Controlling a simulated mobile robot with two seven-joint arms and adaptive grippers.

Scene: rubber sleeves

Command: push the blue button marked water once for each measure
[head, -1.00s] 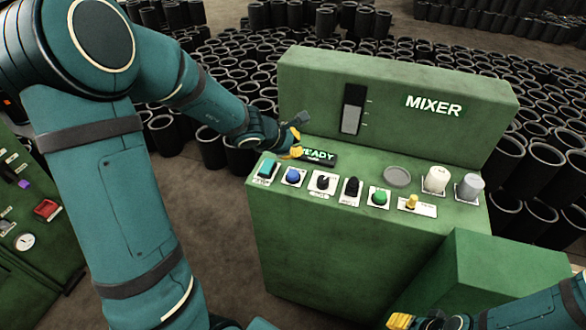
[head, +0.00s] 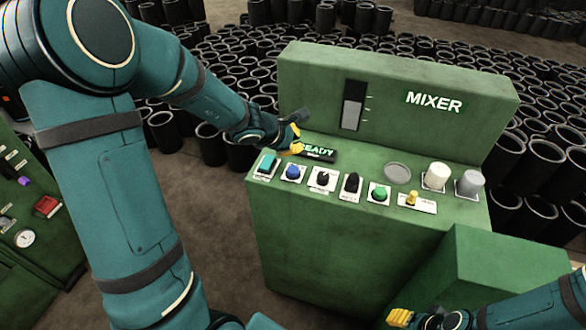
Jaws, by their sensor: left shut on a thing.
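The blue button (head: 292,172) sits on a white plate near the left end of the green mixer's sloped panel. Its label is too small to read. My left gripper (head: 296,141) is just behind and above that button, in front of the lit READY display (head: 317,151), and apart from the button. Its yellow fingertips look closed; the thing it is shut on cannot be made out. My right gripper (head: 399,318) shows only in part at the bottom edge, well away from the buttons; its jaws cannot be judged.
The panel also bears a teal switch (head: 266,164), black knobs (head: 323,178), a green button (head: 380,193), a yellow lever (head: 411,198) and white and grey cylinders (head: 438,176). A lower green box (head: 510,265) stands at right. Many black sleeves (head: 215,85) stand behind.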

